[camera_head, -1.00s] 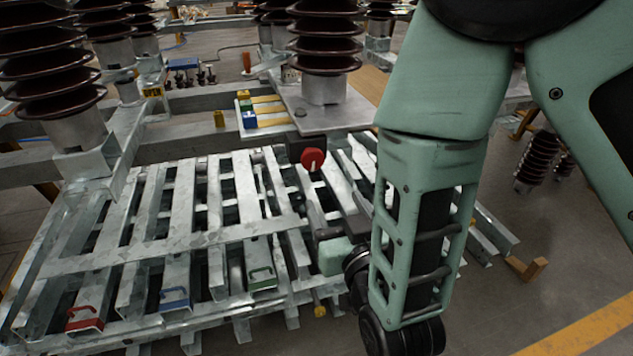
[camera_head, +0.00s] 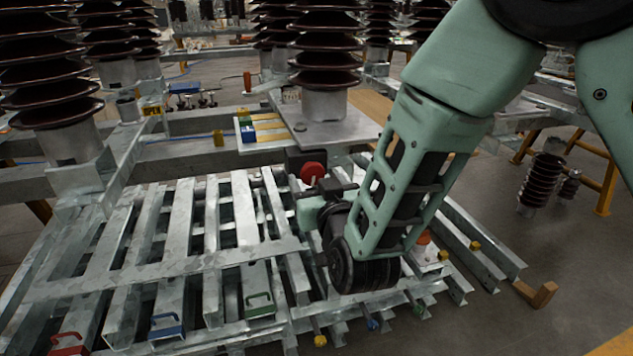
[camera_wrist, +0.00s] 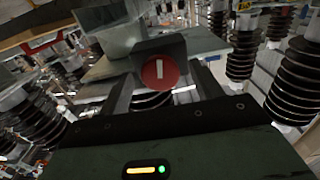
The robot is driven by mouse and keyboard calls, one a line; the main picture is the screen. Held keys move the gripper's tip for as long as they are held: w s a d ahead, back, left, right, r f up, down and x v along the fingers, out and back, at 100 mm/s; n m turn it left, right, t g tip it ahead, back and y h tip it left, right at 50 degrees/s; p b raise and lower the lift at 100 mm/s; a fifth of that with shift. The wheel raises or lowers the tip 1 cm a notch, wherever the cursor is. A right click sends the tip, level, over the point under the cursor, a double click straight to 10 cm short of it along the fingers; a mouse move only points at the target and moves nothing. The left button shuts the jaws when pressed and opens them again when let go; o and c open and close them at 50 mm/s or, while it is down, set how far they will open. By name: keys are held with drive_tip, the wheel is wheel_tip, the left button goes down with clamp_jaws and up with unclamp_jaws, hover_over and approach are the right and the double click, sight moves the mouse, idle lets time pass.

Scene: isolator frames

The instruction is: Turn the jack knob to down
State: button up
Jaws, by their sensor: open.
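The jack knob is a red round disc (camera_head: 313,172) on a dark block under the grey metal plate. In the wrist view the knob (camera_wrist: 160,71) faces me, and its white mark stands about upright. My gripper (camera_head: 338,188) is beside the knob in the head view, its dark fingers partly hidden by my arm. In the wrist view my gripper (camera_wrist: 160,95) has its two fingers spread, one to each side of the knob and a little below it. The gripper is open and holds nothing. I cannot tell whether a finger touches the knob.
Galvanised slatted frames (camera_head: 190,240) fill the area below and left. Brown ribbed insulators (camera_head: 325,45) rise behind the knob. The metal plate (camera_head: 330,132) lies just above it. Small red, blue and green handles (camera_head: 167,325) sit along the near edge.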

drive_tip(key=c, duration=1)
